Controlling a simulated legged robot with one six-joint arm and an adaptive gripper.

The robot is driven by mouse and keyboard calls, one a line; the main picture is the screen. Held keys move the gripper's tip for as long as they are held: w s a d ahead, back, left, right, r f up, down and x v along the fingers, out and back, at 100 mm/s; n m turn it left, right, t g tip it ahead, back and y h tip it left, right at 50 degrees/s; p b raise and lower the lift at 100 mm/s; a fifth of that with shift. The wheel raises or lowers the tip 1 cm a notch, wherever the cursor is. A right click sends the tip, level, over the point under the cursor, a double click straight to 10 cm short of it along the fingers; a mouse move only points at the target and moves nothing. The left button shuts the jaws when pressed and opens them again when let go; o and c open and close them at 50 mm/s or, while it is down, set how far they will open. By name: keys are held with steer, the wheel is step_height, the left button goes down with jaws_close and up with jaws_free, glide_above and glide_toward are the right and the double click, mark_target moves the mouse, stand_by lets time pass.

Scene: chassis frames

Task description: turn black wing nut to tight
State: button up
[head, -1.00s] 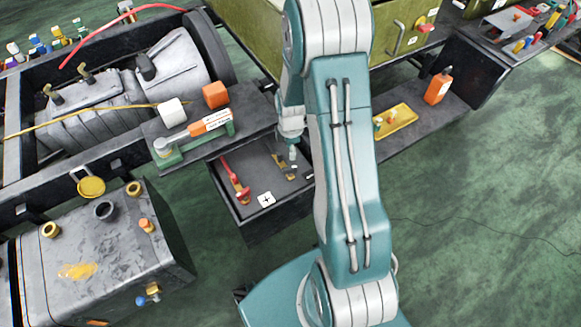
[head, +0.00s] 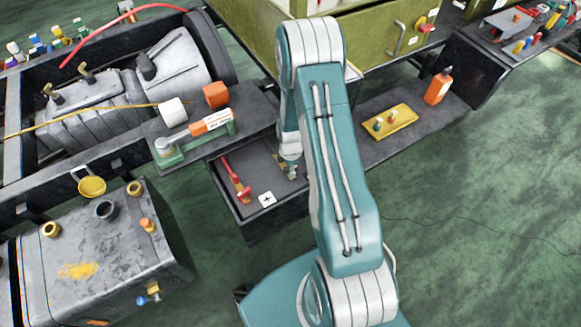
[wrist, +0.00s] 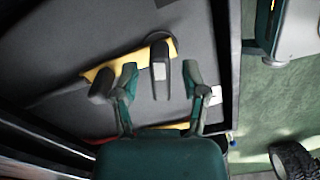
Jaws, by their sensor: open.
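A dark upright piece (wrist: 160,66) with a light grey patch, which looks like the black wing nut, stands over a yellow strip (wrist: 105,74) in the wrist view. My gripper (wrist: 160,82) is open, with one finger on each side of this piece and gaps between. In the head view my gripper (head: 290,172) points down into the black box (head: 245,207), over its right part. There my gripper and arm hide the nut. I cannot tell how tight it is.
A red cable with a clamp (head: 240,188) and a white plus label (head: 267,200) lie left of my gripper in the box. A yellow tray (head: 391,123) and orange bottle (head: 437,87) stand right of my arm.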

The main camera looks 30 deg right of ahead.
jaws_close()
